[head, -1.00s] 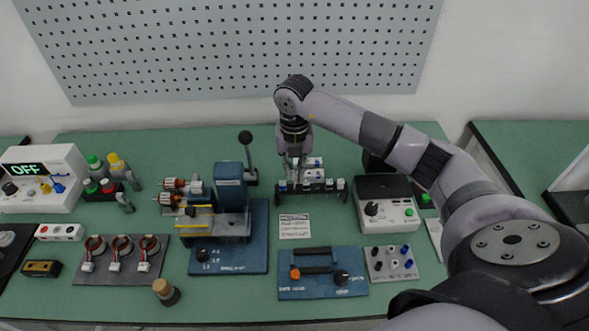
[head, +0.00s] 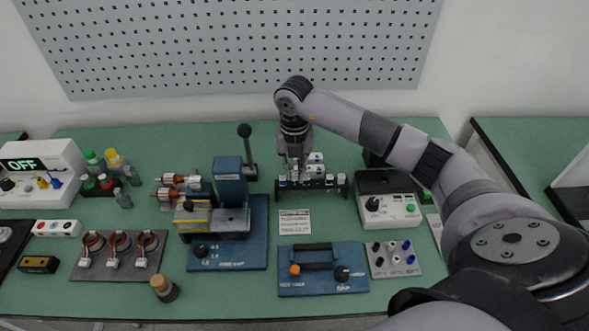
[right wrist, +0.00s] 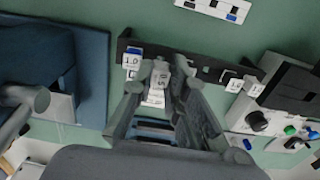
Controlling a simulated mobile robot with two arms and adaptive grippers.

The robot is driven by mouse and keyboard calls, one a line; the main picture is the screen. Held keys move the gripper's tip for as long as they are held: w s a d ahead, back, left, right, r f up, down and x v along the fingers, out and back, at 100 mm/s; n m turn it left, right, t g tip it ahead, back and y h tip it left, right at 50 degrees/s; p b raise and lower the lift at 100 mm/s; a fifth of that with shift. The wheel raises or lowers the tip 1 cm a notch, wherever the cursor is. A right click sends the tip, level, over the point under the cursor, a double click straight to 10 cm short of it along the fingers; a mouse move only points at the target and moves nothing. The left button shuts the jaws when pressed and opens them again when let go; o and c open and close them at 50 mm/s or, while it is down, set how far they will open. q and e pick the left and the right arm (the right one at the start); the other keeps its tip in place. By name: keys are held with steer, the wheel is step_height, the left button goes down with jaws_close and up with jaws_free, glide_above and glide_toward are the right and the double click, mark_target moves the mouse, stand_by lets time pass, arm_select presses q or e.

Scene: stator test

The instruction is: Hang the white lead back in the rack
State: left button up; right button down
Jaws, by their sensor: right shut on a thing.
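The rack (head: 333,189) is a dark bar standing behind the middle of the bench, with several white-tagged leads along it. It also shows in the right wrist view (right wrist: 209,70). My right gripper (head: 294,179) is over the left part of the rack, pointing down. In the right wrist view, my right gripper (right wrist: 164,88) is shut on a white tagged piece, which looks like the white lead (right wrist: 158,81). It is level with the rack's bar; whether it sits in a slot cannot be told. A blue-topped tag (right wrist: 132,58) hangs just left of it. My left gripper is out of view.
A blue press (head: 229,192) with a raised lever stands left of the rack. A grey and black meter box (head: 387,209) is to its right. A white card (head: 294,222) and a blue switch board (head: 322,281) lie in front. White blocks (head: 315,164) sit behind the rack.

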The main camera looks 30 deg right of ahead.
steer(key=shift+f, duration=0.1)
steer(key=shift+f+b, duration=0.7)
steer(key=shift+f, duration=0.2)
steer(key=c, duration=1.5)
jaws_free()
step_height(320, 180, up, 12)
steer(key=shift+r, duration=0.1)
steer(key=shift+a, duration=0.1)
